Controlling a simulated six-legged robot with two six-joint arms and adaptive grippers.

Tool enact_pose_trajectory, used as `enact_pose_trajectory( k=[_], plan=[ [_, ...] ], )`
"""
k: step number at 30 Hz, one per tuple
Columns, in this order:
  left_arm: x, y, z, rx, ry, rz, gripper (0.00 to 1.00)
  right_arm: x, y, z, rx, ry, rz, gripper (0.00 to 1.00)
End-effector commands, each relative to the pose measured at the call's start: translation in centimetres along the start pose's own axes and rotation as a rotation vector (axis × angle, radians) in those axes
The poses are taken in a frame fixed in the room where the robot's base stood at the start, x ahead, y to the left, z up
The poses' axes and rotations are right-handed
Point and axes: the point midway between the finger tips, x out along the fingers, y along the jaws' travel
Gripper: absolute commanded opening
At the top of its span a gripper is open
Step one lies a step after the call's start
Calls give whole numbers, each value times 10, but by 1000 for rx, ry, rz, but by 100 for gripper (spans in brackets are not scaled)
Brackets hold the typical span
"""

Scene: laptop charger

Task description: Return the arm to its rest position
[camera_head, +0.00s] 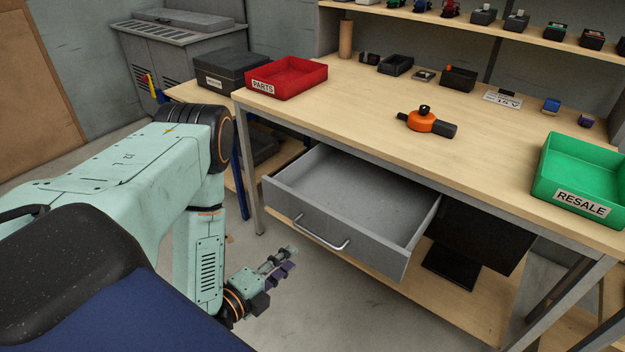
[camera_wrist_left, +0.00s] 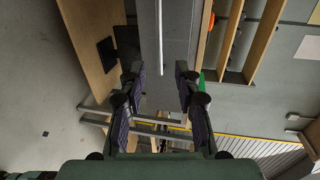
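My left arm (camera_head: 120,175) comes in from the left and bends down in front of the workbench. My left gripper (camera_head: 284,262) hangs low, below and left of the open drawer, apart from it. In the left wrist view its two dark fingers (camera_wrist_left: 157,75) are spread with nothing between them. The grey drawer (camera_head: 350,200) is pulled out and looks empty. Its handle (camera_head: 320,234) also shows beyond the fingers in the left wrist view (camera_wrist_left: 160,35). My right gripper is not in view.
The bench top holds a red PARTS tray (camera_head: 287,78), an orange and black tool (camera_head: 426,122) and a green RESALE bin (camera_head: 580,178). A dark monitor (camera_head: 480,238) stands on the lower shelf. Open floor lies below my gripper.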

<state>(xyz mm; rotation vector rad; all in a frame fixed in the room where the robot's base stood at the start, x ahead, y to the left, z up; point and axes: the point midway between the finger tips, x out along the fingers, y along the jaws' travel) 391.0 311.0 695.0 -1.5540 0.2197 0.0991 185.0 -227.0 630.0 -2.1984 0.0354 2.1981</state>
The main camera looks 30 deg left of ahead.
Motion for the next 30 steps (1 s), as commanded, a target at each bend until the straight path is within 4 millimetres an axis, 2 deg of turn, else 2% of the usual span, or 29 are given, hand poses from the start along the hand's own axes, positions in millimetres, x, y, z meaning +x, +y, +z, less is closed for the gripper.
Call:
enact_pose_trajectory(
  k=[6, 9, 11, 14, 17, 21, 26, 30],
  plan=[
    [0, 0, 0, -8, 0, 0, 33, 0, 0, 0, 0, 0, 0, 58],
    [0, 3, -1, -77, 3, 13, 33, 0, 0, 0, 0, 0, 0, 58],
    [0, 11, -2, -158, 4, 50, 33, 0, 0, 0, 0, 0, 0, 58],
    [-6, 34, -3, -348, -26, 164, 33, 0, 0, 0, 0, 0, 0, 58],
    [-19, 63, -7, -555, -89, 305, 33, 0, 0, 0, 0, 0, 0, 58],
    [-42, 97, -23, -835, -214, 501, 33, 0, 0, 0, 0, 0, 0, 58],
    [-78, 126, -46, -1126, -427, 711, 33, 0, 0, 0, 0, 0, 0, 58],
    [-118, 139, -68, -1335, -679, 867, 33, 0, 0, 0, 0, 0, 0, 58]
  ],
)
